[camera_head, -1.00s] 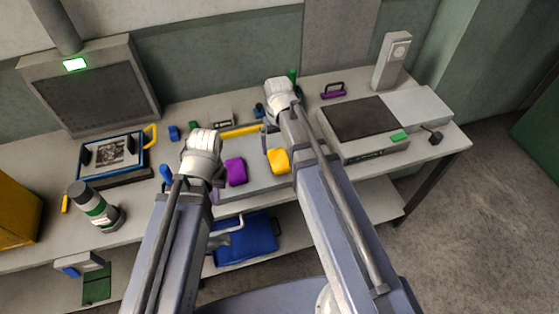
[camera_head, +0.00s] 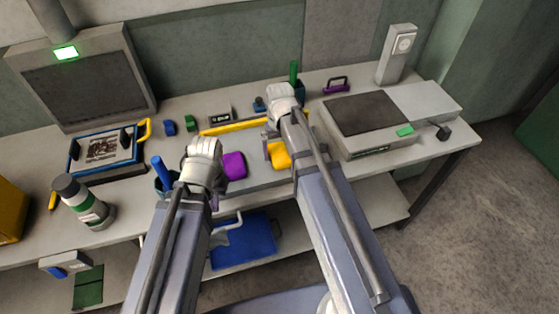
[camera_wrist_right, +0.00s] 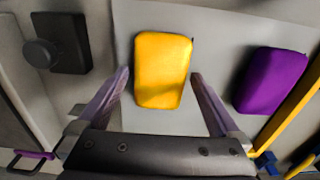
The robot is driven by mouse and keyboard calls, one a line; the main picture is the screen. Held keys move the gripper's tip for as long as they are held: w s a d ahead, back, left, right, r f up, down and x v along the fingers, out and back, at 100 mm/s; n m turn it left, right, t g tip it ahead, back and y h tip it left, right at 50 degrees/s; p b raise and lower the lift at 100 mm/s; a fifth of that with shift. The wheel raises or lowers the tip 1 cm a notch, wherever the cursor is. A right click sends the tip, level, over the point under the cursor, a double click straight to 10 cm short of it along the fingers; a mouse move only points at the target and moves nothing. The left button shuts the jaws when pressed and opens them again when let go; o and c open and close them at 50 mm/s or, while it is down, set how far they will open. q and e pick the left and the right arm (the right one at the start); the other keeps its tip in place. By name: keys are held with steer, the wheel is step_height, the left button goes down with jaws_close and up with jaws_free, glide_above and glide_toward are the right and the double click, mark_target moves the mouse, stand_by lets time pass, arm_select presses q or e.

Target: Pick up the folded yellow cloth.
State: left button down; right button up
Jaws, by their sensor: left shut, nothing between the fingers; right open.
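The folded yellow cloth (camera_head: 280,155) lies on the grey mat in the middle of the bench, partly hidden by my right arm. In the right wrist view the yellow cloth (camera_wrist_right: 163,70) is a rounded block lying between the finger lines. My right gripper (camera_wrist_right: 160,76) is open, with one finger on each side of the cloth and a gap on both sides. In the head view my right gripper (camera_head: 267,145) is at the cloth's left edge, mostly hidden by its wrist. My left gripper (camera_head: 214,200) is shut and empty near the bench's front edge, largely hidden by its wrist.
A folded purple cloth (camera_head: 234,165) lies left of the yellow one; it also shows in the right wrist view (camera_wrist_right: 270,80). A yellow bar (camera_head: 233,126) lies behind them. A blue cup with a pen (camera_head: 162,176) stands beside my left wrist. A grey flat machine (camera_head: 372,146) stands right.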

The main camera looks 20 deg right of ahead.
steer(key=shift+f, duration=0.55)
steer(key=shift+r, duration=0.1)
steer(key=c, duration=1.2)
